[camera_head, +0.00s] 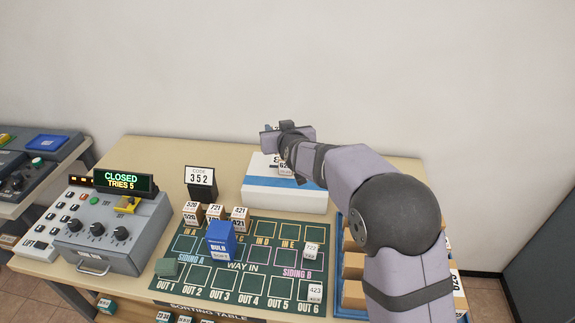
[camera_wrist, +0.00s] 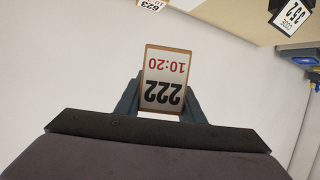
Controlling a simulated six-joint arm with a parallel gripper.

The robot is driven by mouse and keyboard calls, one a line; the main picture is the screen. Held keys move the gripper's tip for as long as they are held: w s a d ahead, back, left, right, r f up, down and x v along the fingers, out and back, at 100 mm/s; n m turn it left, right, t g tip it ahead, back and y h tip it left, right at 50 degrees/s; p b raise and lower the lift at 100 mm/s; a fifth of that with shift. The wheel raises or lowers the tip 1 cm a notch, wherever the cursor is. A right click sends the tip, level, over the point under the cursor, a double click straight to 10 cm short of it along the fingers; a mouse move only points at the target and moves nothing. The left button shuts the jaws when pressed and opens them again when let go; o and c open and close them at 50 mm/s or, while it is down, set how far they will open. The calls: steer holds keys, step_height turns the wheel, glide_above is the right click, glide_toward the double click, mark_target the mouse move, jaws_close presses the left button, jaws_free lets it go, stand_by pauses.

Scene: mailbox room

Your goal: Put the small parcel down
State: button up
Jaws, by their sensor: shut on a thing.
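The small parcel (camera_wrist: 163,80) fills the middle of the wrist view, its face reading 222 and 10:20, upside down. My gripper (camera_wrist: 160,100) is shut on it, one finger on each side. In the head view my gripper (camera_head: 272,139) is raised over the back of the sorting table, above the white box with a blue stripe (camera_head: 285,200). The held parcel is mostly hidden there by the gripper and wrist.
A control box (camera_head: 110,240) reads CLOSED, TRIES 5. A card (camera_head: 200,178) shows 352.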

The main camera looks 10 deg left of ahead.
steer(key=w+d+r+p, duration=0.3)
steer(key=w, duration=0.1)
step_height(320, 180, down, 10)
steer(key=d+p, duration=0.1)
steer(key=p, duration=0.2)
steer(key=shift+w, duration=0.15)
stand_by(0.8)
steer(key=shift+f+b, duration=0.3)
steer(key=shift+b, duration=0.2)
steer(key=shift+f+b, duration=0.25)
steer(key=shift+b, duration=0.05)
steer(key=o, duration=1.1)
